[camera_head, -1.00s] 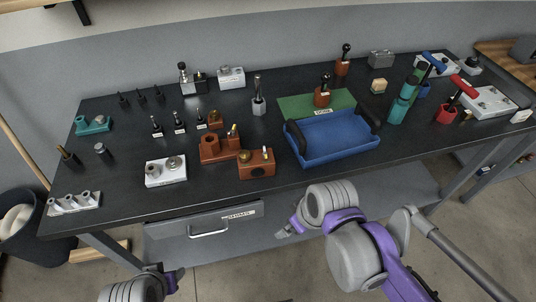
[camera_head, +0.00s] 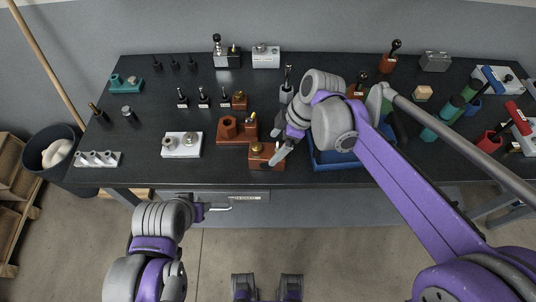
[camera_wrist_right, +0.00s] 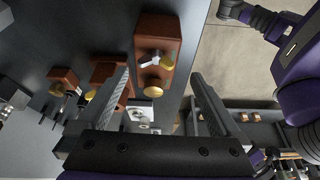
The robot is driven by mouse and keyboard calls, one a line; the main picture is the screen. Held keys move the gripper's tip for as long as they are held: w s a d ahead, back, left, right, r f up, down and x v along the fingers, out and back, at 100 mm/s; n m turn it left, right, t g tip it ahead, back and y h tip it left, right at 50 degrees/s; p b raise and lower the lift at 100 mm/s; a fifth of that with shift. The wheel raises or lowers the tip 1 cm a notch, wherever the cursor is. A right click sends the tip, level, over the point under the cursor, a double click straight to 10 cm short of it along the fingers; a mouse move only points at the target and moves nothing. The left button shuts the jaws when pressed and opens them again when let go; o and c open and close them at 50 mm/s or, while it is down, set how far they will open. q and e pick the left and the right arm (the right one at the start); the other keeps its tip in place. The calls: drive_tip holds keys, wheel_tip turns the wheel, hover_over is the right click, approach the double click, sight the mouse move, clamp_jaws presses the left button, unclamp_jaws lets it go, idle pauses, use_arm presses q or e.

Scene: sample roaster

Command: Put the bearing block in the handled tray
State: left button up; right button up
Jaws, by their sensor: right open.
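A red-brown block with a brass-coloured knob (camera_head: 262,157), which may be the bearing block, sits near the table's front edge. In the right wrist view the block (camera_wrist_right: 157,45) lies beyond and between my fingertips. The handled tray (camera_head: 333,161) is blue with black handles and stands right of the block, partly hidden by my right arm. My right gripper (camera_head: 281,150) is open and empty, close above the block's right side; its two fingers also show in the right wrist view (camera_wrist_right: 161,78). My left gripper (camera_head: 203,210) is off the table's front; its jaws are unclear.
A second red-brown block (camera_head: 229,130) stands just behind the first. A white block with metal knobs (camera_head: 181,145) lies to the left. Green and red-handled tools (camera_head: 440,122) stand right of the tray.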

sight(268, 151)
drive_tip(key=x, duration=0.6)
drive_tip(key=shift+w+a, duration=0.1)
drive_tip(key=shift+w, duration=0.25)
clamp_jaws()
